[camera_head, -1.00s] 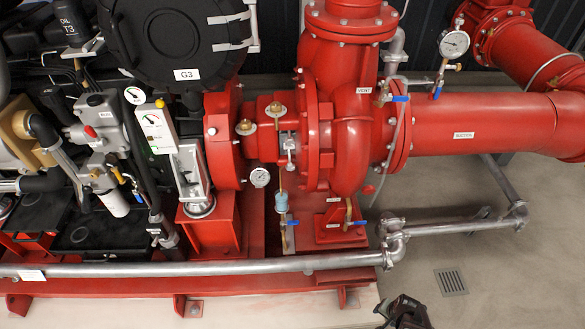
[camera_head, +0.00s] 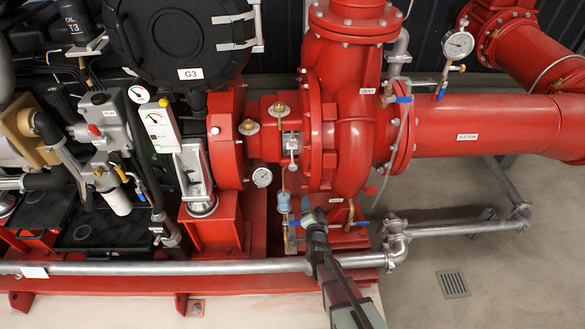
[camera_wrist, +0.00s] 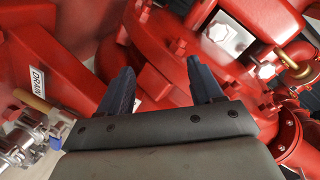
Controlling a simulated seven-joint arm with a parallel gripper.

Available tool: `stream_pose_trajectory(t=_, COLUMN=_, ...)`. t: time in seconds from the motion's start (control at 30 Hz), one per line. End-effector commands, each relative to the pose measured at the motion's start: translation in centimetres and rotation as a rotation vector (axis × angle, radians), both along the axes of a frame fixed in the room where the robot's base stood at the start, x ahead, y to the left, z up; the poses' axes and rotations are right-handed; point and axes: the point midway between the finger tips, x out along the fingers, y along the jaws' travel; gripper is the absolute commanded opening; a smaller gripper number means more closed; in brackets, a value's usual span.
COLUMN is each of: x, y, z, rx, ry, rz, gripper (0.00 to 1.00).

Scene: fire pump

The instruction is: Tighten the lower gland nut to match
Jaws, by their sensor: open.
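Two brass gland nuts show on the red pump's gland in the head view. The lower gland nut (camera_head: 248,127) is to the left and slightly below the upper gland nut (camera_head: 278,109). Their exact tightness is too small to tell. My gripper (camera_head: 313,216) is in front of the pump's lower casing, below and to the right of both nuts and apart from them. In the wrist view, my gripper (camera_wrist: 162,85) is open with nothing between its dark fingers. A brass-topped fitting (camera_wrist: 300,66) shows at the right edge there; I cannot tell which nut it is.
A thin vertical pipe with a blue cup (camera_head: 283,201) stands just left of my gripper. A grey horizontal pipe (camera_head: 180,267) crosses below. A drain valve (camera_wrist: 38,128) shows at the wrist view's left. Free floor (camera_head: 500,265) lies at the right.

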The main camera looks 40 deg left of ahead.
Motion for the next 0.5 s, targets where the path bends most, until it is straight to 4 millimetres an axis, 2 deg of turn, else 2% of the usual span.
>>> stream_pose_trajectory(t=0.03, x=-0.8, y=1.8, z=1.2, rx=0.047, ry=-0.019, rz=0.006, gripper=0.65)
stream_pose_trajectory(t=0.2, x=-2.5, y=4.7, z=4.0, rx=0.159, ry=-0.058, rz=0.006, gripper=0.65)
stream_pose_trajectory(t=0.37, x=-3.2, y=5.8, z=5.1, rx=0.203, ry=-0.074, rz=0.005, gripper=0.65)
stream_pose_trajectory(t=0.5, x=-2.6, y=6.5, z=5.2, rx=0.21, ry=-0.076, rz=0.004, gripper=0.65)
